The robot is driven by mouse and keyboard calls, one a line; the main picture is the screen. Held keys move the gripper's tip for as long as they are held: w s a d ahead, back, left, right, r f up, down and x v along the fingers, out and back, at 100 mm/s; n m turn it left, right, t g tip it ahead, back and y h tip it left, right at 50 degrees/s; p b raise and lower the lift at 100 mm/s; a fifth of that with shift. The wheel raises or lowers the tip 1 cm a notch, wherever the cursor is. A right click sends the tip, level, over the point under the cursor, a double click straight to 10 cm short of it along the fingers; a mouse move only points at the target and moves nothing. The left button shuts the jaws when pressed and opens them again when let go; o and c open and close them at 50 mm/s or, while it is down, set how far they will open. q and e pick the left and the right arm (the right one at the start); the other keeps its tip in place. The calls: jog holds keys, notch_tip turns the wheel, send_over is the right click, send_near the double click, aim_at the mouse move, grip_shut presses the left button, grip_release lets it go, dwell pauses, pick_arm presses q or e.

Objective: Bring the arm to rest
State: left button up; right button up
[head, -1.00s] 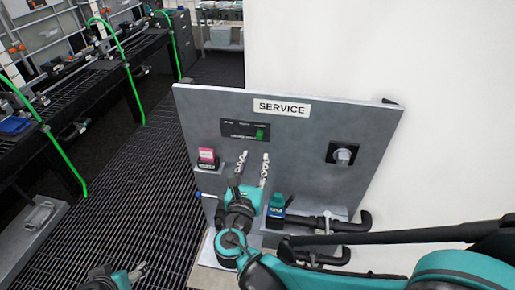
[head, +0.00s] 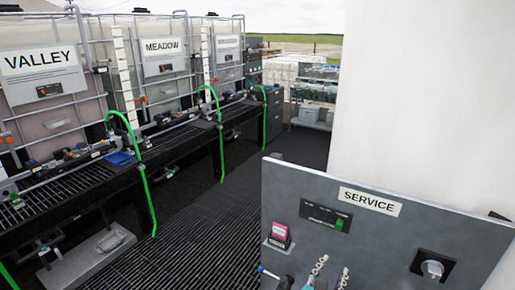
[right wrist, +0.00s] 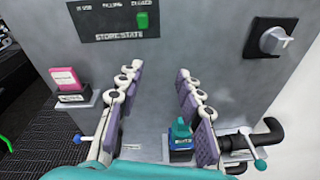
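My right gripper (head: 334,267) shows at the bottom edge of the head view, with only its fingers visible. In the right wrist view my right gripper (right wrist: 159,70) is open, its two fingers wide apart and nothing between their tips. It stands in front of the grey service panel (head: 380,232), below the state plate (head: 325,215). In the right wrist view the panel (right wrist: 210,40) fills the background, and the plate's green slider (right wrist: 143,20) sits at its right end. My left gripper is out of view.
A pink block (right wrist: 65,79) sits in a dark holder on the panel's left. A teal-topped bottle (right wrist: 180,132) stands low on the panel, near a black pipe (right wrist: 268,139). A grey knob (head: 432,269) is at right. Caged totes (head: 45,65) and green hoses (head: 145,185) line the left.

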jog(key=s+d+f+m+g+y+b, duration=0.1)
jog(key=s+f+m+g+y+b, duration=0.15)
jog(key=f+m, duration=0.35)
jog(key=s+d+f+m+g+y+b, duration=0.1)
jog(key=s+d+f+m+g+y, duration=0.15)
jog(key=f+m, duration=0.4)
jog(key=s+a+f+m+g+y+b, duration=0.1)
jog(key=s+a+m+y, duration=0.3)
jog(key=m, duration=0.9)
jog(key=shift+s+a+f+b, duration=0.15)
jog(key=shift+a+f+b, duration=0.6)
jog(key=shift+a, duration=0.7)
